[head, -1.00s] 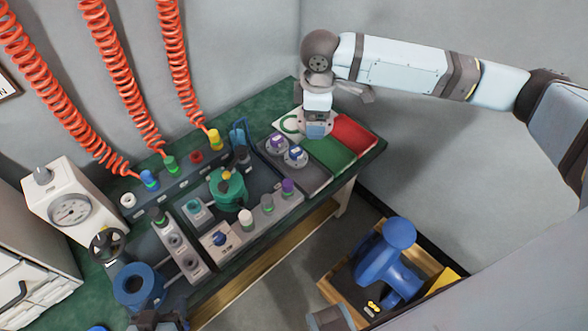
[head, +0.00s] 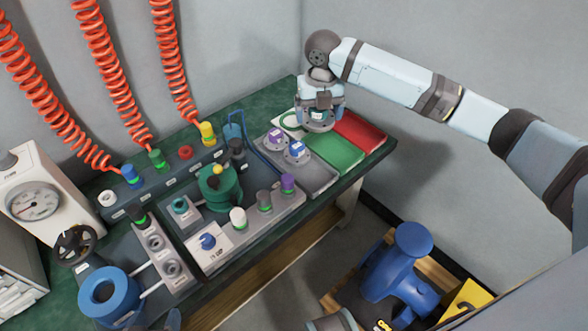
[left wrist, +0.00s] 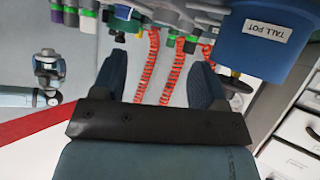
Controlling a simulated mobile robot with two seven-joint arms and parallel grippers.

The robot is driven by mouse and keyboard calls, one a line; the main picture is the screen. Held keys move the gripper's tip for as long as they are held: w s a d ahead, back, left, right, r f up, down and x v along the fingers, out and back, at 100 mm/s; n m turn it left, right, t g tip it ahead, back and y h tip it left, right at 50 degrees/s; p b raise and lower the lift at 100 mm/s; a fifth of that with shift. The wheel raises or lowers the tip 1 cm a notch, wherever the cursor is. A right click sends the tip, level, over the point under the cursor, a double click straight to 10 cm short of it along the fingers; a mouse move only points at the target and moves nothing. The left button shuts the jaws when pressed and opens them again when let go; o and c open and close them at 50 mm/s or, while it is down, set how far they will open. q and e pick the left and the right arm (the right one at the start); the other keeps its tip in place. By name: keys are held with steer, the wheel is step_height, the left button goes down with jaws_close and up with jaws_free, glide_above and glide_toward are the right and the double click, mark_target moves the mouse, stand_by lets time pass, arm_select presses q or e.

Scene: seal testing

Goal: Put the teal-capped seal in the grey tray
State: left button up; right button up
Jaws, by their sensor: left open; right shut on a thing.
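The teal-capped seal (head: 318,116) is a grey disc with a small teal cap. My right gripper (head: 319,108) is shut on it, over the area between the white pad (head: 284,124) and the green tray (head: 334,150); whether the disc touches a surface is unclear. The grey tray (head: 318,184) lies nearer on the bench. It holds a purple-capped seal (head: 276,137) and a blue-capped seal (head: 297,150) toward its far end; its near part is bare. My left gripper (left wrist: 160,85) is open and empty in the left wrist view.
A red tray (head: 355,132) lies right of the green one. A green pot (head: 220,185) and a row of capped pegs (head: 264,200) stand left of the grey tray. A blue pot (head: 108,295) is at lower left. A blue machine (head: 398,265) stands below the bench.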

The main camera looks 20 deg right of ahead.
steer(key=shift+w+d+f+n+b, duration=0.1)
steer(key=shift+w+f+n+b, duration=0.1)
steer(key=shift+f+n, duration=0.15)
steer(key=shift+w+d+f+n+b, duration=0.1)
steer(key=shift+f+n+b, duration=0.1)
steer(key=shift+n, duration=0.25)
steer(key=shift+f, duration=0.25)
steer(key=shift+n, duration=0.3)
step_height(320, 180, down, 18)
steer(key=b, duration=0.5)
steer(key=shift+f, duration=0.95)
steer(key=o, duration=1)
arm_select(q)
steer(key=w+d+r+t+h, duration=0.1)
steer(key=w+d+r+t, duration=0.1)
steer(key=r, duration=0.1)
steer(key=shift+d+r+h, duration=0.1)
steer(key=shift+d+h, duration=0.1)
steer(key=shift+h, duration=0.2)
